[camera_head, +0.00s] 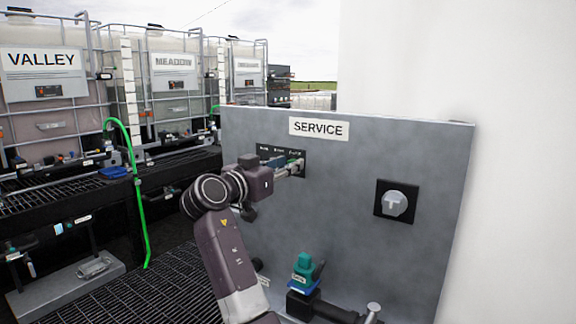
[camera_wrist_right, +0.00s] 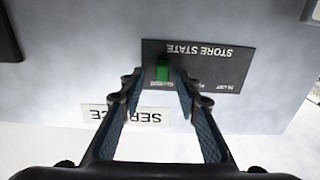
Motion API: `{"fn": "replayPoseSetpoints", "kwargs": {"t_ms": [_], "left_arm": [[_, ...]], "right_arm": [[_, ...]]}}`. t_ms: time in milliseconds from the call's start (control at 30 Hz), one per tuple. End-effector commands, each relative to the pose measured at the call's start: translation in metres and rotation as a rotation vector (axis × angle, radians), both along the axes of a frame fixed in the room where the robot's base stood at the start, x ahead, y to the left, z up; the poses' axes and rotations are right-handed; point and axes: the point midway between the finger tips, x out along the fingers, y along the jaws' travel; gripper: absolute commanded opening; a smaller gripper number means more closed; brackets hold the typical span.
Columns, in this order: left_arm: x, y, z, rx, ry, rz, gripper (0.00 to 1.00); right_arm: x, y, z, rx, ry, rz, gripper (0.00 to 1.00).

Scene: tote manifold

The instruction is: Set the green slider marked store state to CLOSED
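The green slider (camera_wrist_right: 163,72) sits on a dark plate (camera_wrist_right: 205,55) lettered STORE STATE, which appears upside down in the right wrist view. The slider is near the plate's left end there; the small position labels are too blurred to read surely. My right gripper (camera_wrist_right: 161,80) is open, with one finger on each side of the slider and visible gaps between. In the head view my right gripper (camera_head: 291,169) is at the plate (camera_head: 265,151) on the grey SERVICE panel (camera_head: 350,150), covering part of it. My left gripper is not in view.
A round grey knob (camera_head: 395,203) on a black square is to the right on the panel. A teal-handled valve (camera_head: 305,265) stands below. Caged totes (camera_head: 50,90) and a green hose (camera_head: 138,190) are at the left. A white wall (camera_head: 450,70) is behind.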

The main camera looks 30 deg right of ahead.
Motion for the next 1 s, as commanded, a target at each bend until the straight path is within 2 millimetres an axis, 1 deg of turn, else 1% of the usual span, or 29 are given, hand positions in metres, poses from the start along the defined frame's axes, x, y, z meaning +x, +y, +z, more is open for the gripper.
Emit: {"fn": "replayPoseSetpoints", "kwargs": {"t_ms": [167, 400, 500, 600, 733, 1000], "left_arm": [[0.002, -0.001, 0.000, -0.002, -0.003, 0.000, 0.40], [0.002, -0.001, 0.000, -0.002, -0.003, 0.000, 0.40], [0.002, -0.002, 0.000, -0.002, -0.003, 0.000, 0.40], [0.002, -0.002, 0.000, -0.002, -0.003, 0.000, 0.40], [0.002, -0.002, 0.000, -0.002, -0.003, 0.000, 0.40], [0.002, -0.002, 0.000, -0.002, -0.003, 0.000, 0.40]], "right_arm": [[-0.010, 0.026, -0.001, 0.002, 0.000, 0.004, 0.30], [-0.030, 0.073, -0.001, 0.002, 0.001, 0.001, 0.30], [-0.037, 0.088, -0.001, 0.002, 0.001, 0.000, 0.30], [-0.042, 0.099, -0.001, 0.002, 0.001, 0.000, 0.30], [-0.045, 0.105, -0.001, 0.001, 0.001, -0.003, 0.30], [-0.046, 0.106, -0.001, 0.001, 0.002, -0.003, 0.30]]}}
